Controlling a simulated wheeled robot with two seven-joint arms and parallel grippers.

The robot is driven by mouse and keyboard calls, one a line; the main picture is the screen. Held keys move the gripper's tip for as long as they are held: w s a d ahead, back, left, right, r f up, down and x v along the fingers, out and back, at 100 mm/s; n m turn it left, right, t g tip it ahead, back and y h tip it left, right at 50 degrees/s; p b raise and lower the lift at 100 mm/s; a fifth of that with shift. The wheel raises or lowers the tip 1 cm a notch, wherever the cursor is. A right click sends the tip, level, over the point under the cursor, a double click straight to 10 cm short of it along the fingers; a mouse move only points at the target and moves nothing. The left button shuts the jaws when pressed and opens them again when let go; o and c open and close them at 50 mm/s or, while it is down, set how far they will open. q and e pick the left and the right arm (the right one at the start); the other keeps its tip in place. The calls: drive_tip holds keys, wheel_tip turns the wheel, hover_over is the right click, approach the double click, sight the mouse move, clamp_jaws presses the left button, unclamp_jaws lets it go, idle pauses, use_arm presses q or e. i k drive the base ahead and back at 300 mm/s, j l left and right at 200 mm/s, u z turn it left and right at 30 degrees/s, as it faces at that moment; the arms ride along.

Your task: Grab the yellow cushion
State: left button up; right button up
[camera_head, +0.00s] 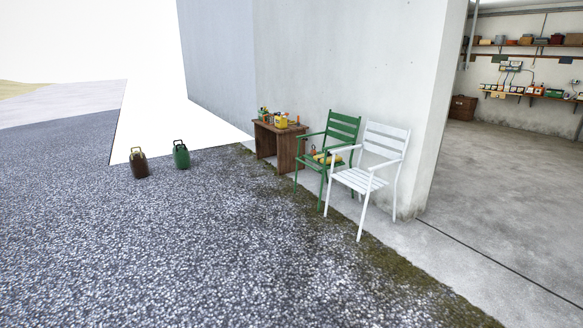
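A small yellow item (329,159), which may be the cushion, lies on the seat of the green chair (341,128). It is partly hidden by the white chair in front, and its shape is too small to make out well. A brownish object (312,150) is beside it. Neither of my grippers is in view.
The white chair (384,140) stands in front and to the right of the green one. A wooden table (266,142) with small items is behind them by the wall. Brown (139,163) and green (181,155) canisters stand at left. The gravel in front is clear.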

sight(319, 158)
drive_tip(key=i, duration=3.2)
drive_tip(key=i+j+z, duration=0.1)
drive_tip(key=i, duration=1.5)
drive_tip(key=i+j+z, duration=0.15)
drive_tip(key=i+z, duration=0.35)
drive_tip(key=i+j+z, duration=0.25)
drive_tip(key=i+z, duration=0.25)
drive_tip(key=i+j+z, duration=0.25)
drive_tip(key=j+z, duration=0.25)
drive_tip(key=i+j+z, duration=0.35)
drive_tip(key=j+z, duration=0.15)
drive_tip(key=j, duration=0.2)
drive_tip(key=i+j+z, duration=0.1)
drive_tip(key=j+z, duration=0.15)
drive_tip(key=j, duration=0.15)
drive_tip(key=i+j+z, duration=0.2)
drive_tip(key=j, duration=0.2)
drive_tip(key=k, duration=0.1)
